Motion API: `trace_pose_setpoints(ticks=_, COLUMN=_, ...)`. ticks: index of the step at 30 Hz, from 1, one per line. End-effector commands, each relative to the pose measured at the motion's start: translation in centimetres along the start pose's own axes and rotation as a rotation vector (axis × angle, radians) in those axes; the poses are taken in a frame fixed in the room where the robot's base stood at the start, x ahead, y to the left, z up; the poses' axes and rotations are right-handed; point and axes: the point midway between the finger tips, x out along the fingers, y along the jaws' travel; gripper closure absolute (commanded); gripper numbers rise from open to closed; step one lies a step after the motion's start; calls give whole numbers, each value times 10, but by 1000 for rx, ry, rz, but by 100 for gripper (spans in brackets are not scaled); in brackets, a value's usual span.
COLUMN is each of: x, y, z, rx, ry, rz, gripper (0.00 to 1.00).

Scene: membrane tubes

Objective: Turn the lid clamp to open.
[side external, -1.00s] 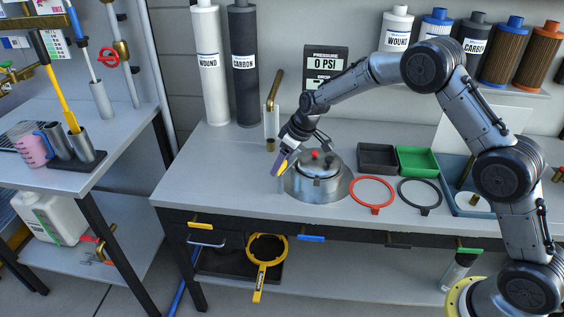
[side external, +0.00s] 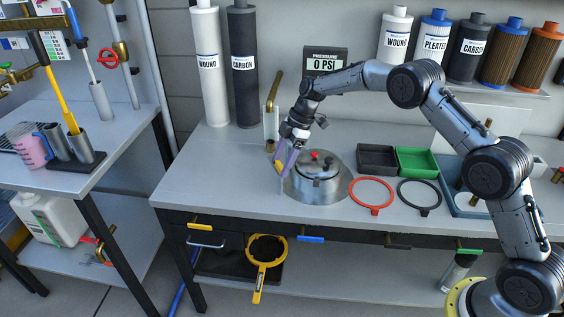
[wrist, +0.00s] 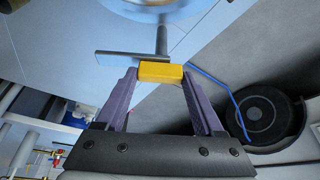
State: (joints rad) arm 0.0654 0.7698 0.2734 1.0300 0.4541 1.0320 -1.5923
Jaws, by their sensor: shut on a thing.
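The metal pot (side external: 318,187) stands on the bench with its lid (side external: 320,168) on, a red knob (side external: 315,154) and a dark knob on top. At its left side, the clamp shows in the wrist view as a metal stem with a crossbar (wrist: 120,56) and a yellow block (wrist: 160,72) beside it. My gripper (side external: 284,165) reaches down left of the pot. Its purple fingers (wrist: 160,80) are shut on the yellow block, which also shows in the side view (side external: 277,164). Whether the block is joined to the crossbar is unclear.
A red ring (side external: 371,208) and a black ring (side external: 419,210) lie right of the pot, with black and green trays (side external: 418,172) behind. A brass-handled upright piece (side external: 270,125) stands close behind my gripper.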

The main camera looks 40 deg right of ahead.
Motion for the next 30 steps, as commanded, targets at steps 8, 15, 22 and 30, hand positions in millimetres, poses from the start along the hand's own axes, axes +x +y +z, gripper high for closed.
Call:
trace_pose_setpoints(ticks=8, x=0, y=1, z=1, rx=-126, ry=-4, rz=-52, gripper=100)
trace_pose_setpoints(ticks=15, x=0, y=1, z=1, rx=-167, ry=-5, rz=-69, gripper=100)
trace_pose_setpoints(ticks=22, x=0, y=1, z=1, rx=-174, ry=-5, rz=-71, gripper=100)
trace_pose_setpoints(ticks=30, x=0, y=1, z=1, rx=-173, ry=-5, rz=-70, gripper=14)
